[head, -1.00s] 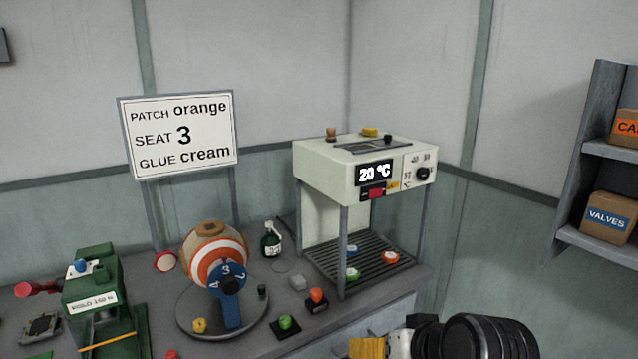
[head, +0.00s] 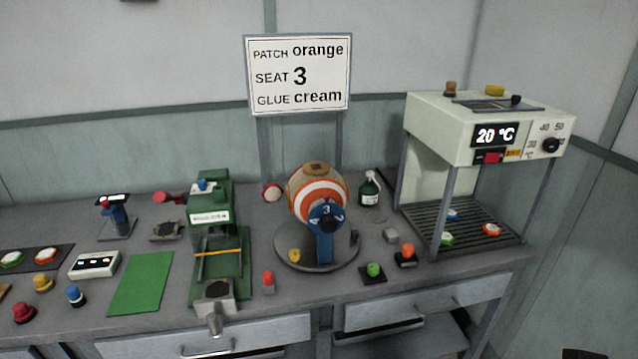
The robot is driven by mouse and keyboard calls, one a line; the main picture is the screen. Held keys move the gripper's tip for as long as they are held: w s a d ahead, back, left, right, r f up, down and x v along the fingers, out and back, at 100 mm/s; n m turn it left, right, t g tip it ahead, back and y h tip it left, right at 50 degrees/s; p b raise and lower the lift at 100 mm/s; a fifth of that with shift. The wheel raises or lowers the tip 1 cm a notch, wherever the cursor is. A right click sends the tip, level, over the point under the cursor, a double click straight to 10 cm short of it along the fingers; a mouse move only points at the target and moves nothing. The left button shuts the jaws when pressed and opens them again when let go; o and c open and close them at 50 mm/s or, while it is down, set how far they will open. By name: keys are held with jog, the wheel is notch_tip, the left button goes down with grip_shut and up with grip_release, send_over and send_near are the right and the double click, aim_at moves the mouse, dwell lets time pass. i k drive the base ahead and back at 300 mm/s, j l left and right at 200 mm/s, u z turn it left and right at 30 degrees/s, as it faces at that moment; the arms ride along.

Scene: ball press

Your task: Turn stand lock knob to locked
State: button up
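The ball (head: 303,190), tan with orange and white rings, sits on a stand with a round grey base (head: 345,256). A blue upright (head: 325,247) on the front of the stand carries a blue dial marked with numerals, the 3 at the top. A dark knob (head: 329,222) is at the dial's centre. A small yellow knob (head: 294,256) is at the base's front left. I cannot tell which of these is the lock knob, or its setting. My gripper is not in view; only dark slivers, perhaps of my arm, show at the bottom right edge.
Green (head: 374,270) and orange (head: 407,250) buttons, a bottle (head: 369,190) and a heater (head: 461,123) are to the right. A sign (head: 299,75) stands behind. Drawers are below the bench (head: 330,290).

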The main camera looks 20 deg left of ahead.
aim_at(294, 254)
jog(key=u, duration=1.25)
jog(key=i+j+u, duration=0.35)
jog(key=k, duration=0.05)
